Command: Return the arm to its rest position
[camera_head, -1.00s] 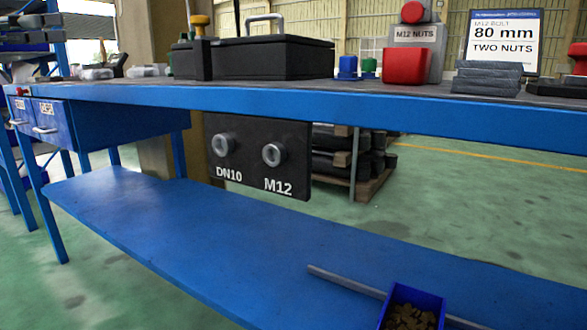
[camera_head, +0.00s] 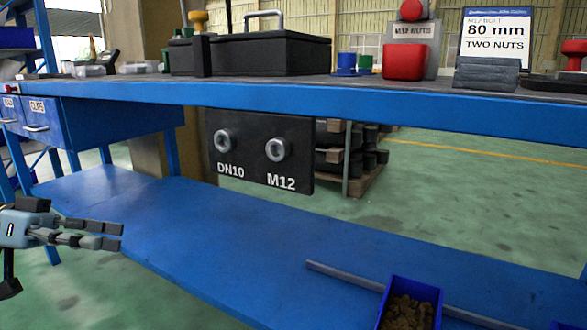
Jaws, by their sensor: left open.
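My left gripper (camera_head: 118,236) is at the left edge of the head view, in front of the blue lower shelf (camera_head: 225,225). Its dark fingers point right, with a narrow gap between them and nothing held. It is apart from the bench. My right gripper does not show.
A blue workbench (camera_head: 340,101) crosses the view. A black plate (camera_head: 258,174) marked DN10 and M12 hangs under its edge. A blue bin (camera_head: 433,291) of small brown parts and a grey rod (camera_head: 340,276) lie on the shelf. Its middle is clear.

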